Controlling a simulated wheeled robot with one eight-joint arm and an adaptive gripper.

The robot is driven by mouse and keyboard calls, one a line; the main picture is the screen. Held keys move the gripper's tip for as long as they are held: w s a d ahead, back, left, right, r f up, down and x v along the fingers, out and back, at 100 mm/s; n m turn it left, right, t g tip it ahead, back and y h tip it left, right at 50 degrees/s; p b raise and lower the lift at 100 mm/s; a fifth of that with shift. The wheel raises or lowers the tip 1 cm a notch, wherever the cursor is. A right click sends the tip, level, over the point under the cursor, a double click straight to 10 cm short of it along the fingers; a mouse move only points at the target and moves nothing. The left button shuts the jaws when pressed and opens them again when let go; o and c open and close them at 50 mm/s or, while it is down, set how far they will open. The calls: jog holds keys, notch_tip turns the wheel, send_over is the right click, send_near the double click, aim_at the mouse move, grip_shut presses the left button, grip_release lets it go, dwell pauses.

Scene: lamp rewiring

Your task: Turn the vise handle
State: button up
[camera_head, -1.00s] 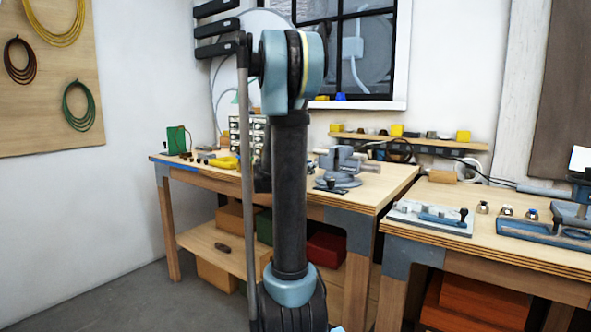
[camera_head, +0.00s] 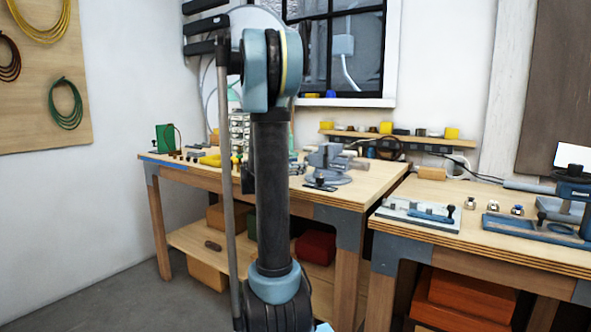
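A grey-blue bench vise (camera_head: 328,163) stands on the wooden workbench (camera_head: 312,193), just right of my arm. Its jaws and round base show, and a lighter cylindrical part points right. A small dark piece with an upright knob (camera_head: 320,184) lies at the front of its base; I cannot tell whether it belongs to the vise. The vise handle cannot be clearly made out. My upright arm covers the bench left of the vise. My gripper cannot be made out; the far end of my arm is hidden behind the nearer links.
A green block (camera_head: 166,138) and small parts sit on the vise bench's left. Floor is clear at lower left.

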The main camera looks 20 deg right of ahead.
jog(key=f+v, duration=0.1)
jog(key=v, duration=1.1)
jog(key=shift+r, duration=0.45)
jog(key=shift+a, duration=0.1)
